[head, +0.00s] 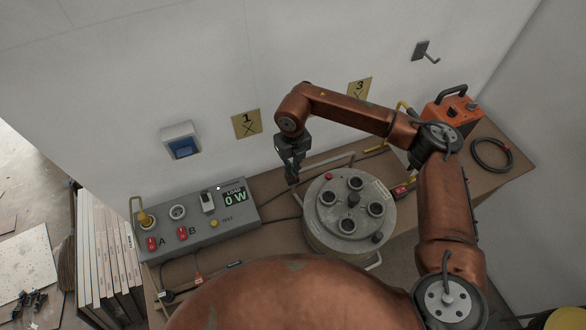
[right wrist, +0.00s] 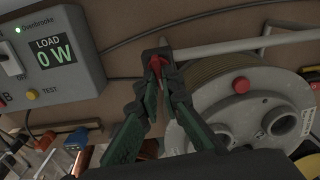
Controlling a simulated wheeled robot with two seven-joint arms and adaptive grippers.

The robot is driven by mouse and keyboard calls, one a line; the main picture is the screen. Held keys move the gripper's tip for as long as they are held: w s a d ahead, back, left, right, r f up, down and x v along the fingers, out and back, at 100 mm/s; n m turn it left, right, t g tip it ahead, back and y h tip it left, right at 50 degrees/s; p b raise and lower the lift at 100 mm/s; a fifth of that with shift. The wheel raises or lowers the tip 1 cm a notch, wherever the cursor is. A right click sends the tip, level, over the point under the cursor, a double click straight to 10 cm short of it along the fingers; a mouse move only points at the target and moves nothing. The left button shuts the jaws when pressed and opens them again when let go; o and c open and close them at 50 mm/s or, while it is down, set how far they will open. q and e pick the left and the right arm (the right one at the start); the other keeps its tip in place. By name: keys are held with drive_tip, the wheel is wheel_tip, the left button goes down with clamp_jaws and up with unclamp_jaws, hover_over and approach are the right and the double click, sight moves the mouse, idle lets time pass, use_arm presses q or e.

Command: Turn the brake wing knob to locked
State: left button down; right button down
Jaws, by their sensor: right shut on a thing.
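The grey cable reel (head: 347,245) stands on the workbench; its top face with several round sockets also shows in the right wrist view (right wrist: 225,108). My right gripper (head: 292,181) is just left of the reel, pointing down. In the right wrist view my right gripper (right wrist: 157,72) is shut on a small red piece, which looks like the brake wing knob (right wrist: 157,61), at a dark block on the end of the reel's grey tube frame (right wrist: 255,43). The fingers hide most of the knob, so its angle and any lock marking cannot be told. My left gripper is not in view.
Left on the workbench (head: 278,208) is a grey load box (head: 205,233) with red switches A and B and a display reading 0 W. Black cables run behind the reel. An orange unit (head: 452,108) and a coiled cable (head: 491,154) are at the far right.

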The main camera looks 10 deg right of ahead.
drive_tip(key=shift+r+m, duration=0.1)
drive_tip(key=shift+m, duration=0.5)
drive_tip(key=c, duration=2.1)
unclamp_jaws()
wheel_tip(320, 180, up, 12)
